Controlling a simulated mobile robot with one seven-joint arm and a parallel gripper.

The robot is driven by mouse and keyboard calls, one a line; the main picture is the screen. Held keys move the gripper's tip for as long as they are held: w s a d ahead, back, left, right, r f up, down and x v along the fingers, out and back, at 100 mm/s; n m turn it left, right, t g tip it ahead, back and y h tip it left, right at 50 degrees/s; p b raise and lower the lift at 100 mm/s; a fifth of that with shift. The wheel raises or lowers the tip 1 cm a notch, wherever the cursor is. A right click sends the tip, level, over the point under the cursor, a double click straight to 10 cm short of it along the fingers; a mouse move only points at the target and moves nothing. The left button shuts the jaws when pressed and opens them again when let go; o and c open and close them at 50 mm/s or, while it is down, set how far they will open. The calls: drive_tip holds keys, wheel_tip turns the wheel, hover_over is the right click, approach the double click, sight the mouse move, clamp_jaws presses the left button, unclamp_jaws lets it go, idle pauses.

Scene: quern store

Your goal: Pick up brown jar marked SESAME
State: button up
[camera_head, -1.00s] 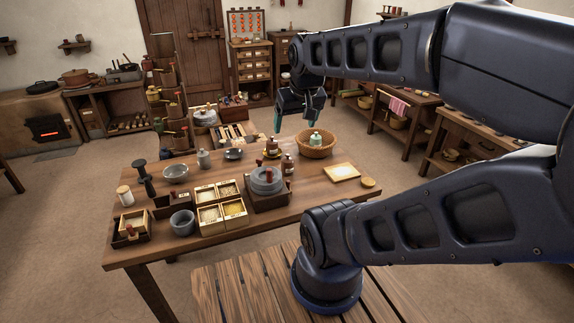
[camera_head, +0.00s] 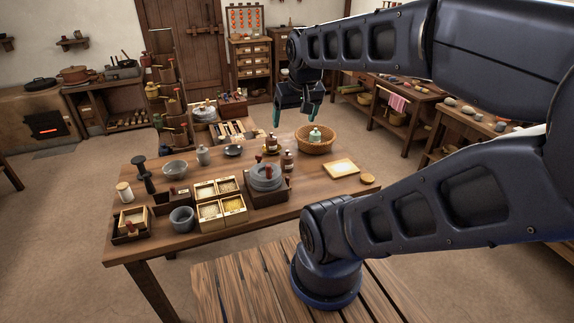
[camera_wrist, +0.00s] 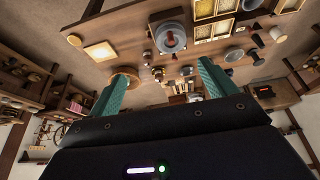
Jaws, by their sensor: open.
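Two small brown jars with pale labels stand on the wooden table near its back edge: one (camera_head: 271,146) behind the stone quern, one (camera_head: 288,162) nearer its right side. The lettering is too small to read, so I cannot tell which is marked SESAME. My gripper (camera_head: 296,117) is open and empty, its teal fingers pointing down, in the air above and beyond the jars. In the wrist view the open fingers (camera_wrist: 163,70) frame the table far off, with tiny items between them.
The quern (camera_head: 266,178) sits in a wooden tray in front of the jars. A wicker basket (camera_head: 329,146) holding a pale green jar (camera_head: 315,136) stands right of them. Grain boxes (camera_head: 232,208), bowls and a board (camera_head: 341,168) share the table. Its front right is fairly clear.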

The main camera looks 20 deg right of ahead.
drive_tip(key=w+d+f+m+h, duration=0.1)
drive_tip(key=w+d+f+m, duration=0.1)
drive_tip(key=w, duration=0.4)
drive_tip(key=w+d+f+m+h, duration=0.1)
drive_tip(key=w+d+m, duration=0.1)
drive_tip(key=w, duration=0.4)
drive_tip(key=m+g+h, duration=0.1)
drive_tip(key=m+g, duration=0.1)
drive_tip(key=m, duration=0.5)
hover_over(287, 155)
drive_tip(key=s+a, duration=0.1)
drive_tip(key=a, duration=0.2)
wheel_tip(287, 155, down, 29)
drive_tip(key=shift+s+d+x, duration=0.1)
drive_tip(key=shift+d+x, duration=0.1)
drive_tip(key=shift+x, duration=2.5)
drive_tip(key=shift+s+d+x, duration=0.1)
drive_tip(key=shift+d+x, duration=0.05)
drive_tip(key=shift+x, duration=2.55)
drive_tip(key=c, duration=1.3)
drive_tip(key=shift+r+h, duration=0.15)
drive_tip(key=shift+h, duration=0.15)
